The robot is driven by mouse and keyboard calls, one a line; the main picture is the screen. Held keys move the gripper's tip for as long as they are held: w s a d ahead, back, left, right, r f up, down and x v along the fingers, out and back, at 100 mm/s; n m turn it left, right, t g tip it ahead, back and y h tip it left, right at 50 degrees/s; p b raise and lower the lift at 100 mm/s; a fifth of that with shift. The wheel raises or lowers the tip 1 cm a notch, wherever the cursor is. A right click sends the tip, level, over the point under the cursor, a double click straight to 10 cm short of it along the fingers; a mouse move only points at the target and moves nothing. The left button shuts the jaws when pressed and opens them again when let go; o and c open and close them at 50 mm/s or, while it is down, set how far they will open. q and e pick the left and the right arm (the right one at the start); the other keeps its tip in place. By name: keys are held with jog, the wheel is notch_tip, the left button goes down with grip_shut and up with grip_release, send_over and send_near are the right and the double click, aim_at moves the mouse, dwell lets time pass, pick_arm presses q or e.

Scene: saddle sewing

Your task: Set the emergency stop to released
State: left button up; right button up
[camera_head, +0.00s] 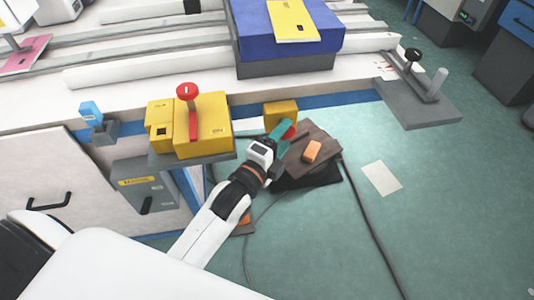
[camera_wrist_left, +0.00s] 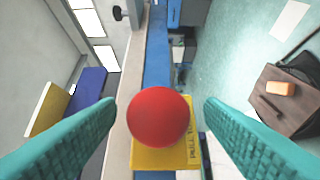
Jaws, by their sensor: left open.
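The emergency stop is a round red button (camera_wrist_left: 158,117) on a yellow box (camera_wrist_left: 170,159) with partly hidden lettering, seen in the left wrist view. In the head view the yellow box (camera_head: 281,111) is on the bench's front side, and the red button (camera_head: 290,132) is mostly covered by my gripper. My left gripper (camera_head: 282,130) has teal fingers and is open. In the left wrist view its fingers (camera_wrist_left: 159,108) stand on either side of the button, with a visible gap on both sides. My right gripper is not in view.
A larger yellow box (camera_head: 215,128) with a red-knobbed lever (camera_head: 187,92) stands to the left. A brown surface with an orange block (camera_head: 312,151) is just right of the gripper. A grey lever base (camera_head: 420,100) is farther right. Green floor lies open at right.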

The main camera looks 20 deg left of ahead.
pick_arm(q)
jog(key=s+a, duration=0.1)
jog(key=s, duration=0.8)
jog(key=shift+s+a, duration=0.4)
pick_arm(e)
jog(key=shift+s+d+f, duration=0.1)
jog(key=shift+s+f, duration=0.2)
